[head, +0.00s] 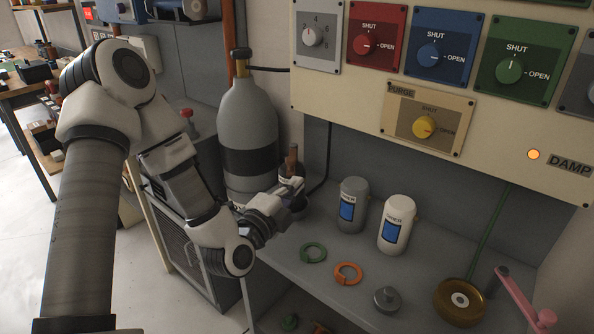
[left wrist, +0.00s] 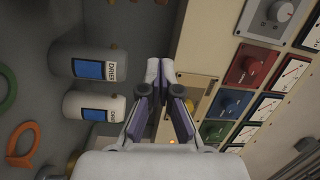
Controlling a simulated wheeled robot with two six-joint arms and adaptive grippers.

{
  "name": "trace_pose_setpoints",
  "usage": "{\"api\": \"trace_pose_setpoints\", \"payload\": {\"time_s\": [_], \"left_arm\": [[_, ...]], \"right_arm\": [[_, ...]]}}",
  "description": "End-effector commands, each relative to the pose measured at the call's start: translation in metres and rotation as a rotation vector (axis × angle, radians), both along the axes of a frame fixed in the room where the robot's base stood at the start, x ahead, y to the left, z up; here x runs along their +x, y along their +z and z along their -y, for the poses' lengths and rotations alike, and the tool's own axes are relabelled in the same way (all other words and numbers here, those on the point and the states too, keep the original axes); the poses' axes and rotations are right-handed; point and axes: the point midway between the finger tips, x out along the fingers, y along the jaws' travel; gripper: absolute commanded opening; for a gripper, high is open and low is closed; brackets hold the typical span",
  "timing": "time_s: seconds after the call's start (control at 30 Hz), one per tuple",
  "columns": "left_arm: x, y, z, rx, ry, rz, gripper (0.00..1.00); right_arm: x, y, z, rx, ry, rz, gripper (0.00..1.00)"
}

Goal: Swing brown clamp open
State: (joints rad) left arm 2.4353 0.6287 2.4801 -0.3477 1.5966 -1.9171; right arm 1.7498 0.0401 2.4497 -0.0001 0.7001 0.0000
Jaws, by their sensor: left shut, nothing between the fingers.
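A small brown upright piece (head: 292,160) shows just behind my left gripper, between the grey gas cylinder (head: 248,115) and the bench. I cannot tell whether it is the brown clamp, and its lower part is hidden by the gripper. My left gripper (head: 293,190) is beside the cylinder, above the bench's left end. In the left wrist view its fingers (left wrist: 161,66) come together at the tips, shut and empty. My right gripper is in neither view.
Grey (head: 353,204) and white (head: 397,224) canisters stand on the bench (head: 420,280). Green (head: 313,252) and orange (head: 348,273) rings lie in front, with a brass spool (head: 460,302) and pink handle (head: 520,295) at right. A panel with knobs (head: 435,60) overhangs the bench.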

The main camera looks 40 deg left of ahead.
Motion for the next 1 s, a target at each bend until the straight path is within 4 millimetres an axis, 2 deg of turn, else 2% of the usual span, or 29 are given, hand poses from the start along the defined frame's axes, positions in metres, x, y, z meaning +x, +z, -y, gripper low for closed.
{"api": "trace_pose_setpoints", "payload": {"time_s": [0.17,0.53,0.6,0.73,1.0], "left_arm": [[0.026,0.003,-0.001,0.005,-0.002,0.001,0.0],[0.099,0.007,-0.007,0.002,-0.002,0.001,0.0],[0.09,0.005,-0.023,-0.006,0.005,-0.002,0.0],[0.083,0.002,-0.038,-0.005,0.003,-0.002,0.0],[0.08,-0.002,-0.043,0.0,-0.001,-0.001,0.0]], "right_arm": [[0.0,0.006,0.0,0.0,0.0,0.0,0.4],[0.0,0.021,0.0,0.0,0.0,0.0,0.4],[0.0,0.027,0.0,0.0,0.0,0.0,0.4],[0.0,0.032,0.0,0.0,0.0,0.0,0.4],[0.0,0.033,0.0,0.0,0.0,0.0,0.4]]}}
